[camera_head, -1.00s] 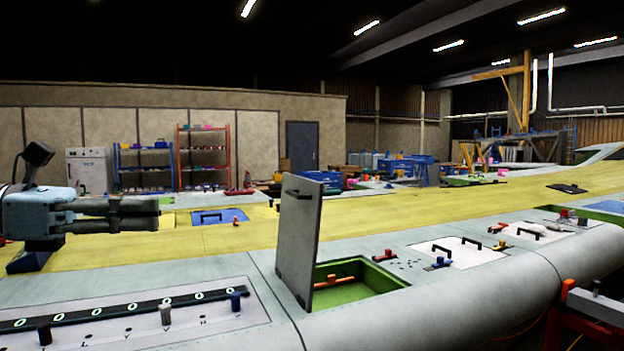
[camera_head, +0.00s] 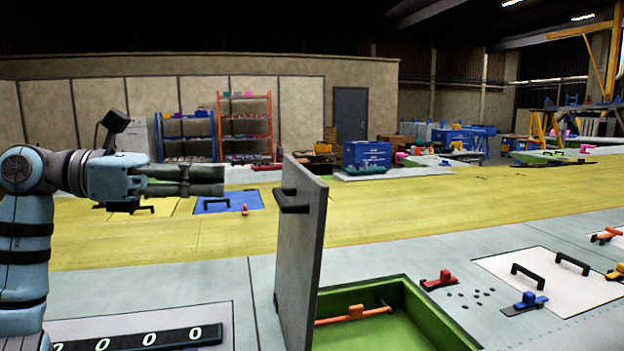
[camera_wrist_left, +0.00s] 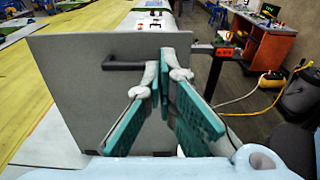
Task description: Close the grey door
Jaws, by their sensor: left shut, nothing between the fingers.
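The grey door (camera_head: 305,245) stands upright, open, at the left edge of a green-lined recess (camera_head: 430,310) in the wing surface. Its black handle (camera_head: 290,200) is on the face toward my left arm. My left gripper (camera_head: 222,181) is shut and empty, level in the air left of the door, with a visible gap between them in the head view. In the left wrist view the door (camera_wrist_left: 75,95) fills the middle behind the closed fingers (camera_wrist_left: 165,75), and the handle (camera_wrist_left: 125,66) shows just left of the fingertips. My right gripper is out of view.
An orange-red clamp (camera_head: 352,313) lies in the recess. A red clamp (camera_head: 438,280) and a blue clamp (camera_head: 525,303) sit right of it, near a white panel (camera_head: 560,275) with black handles.

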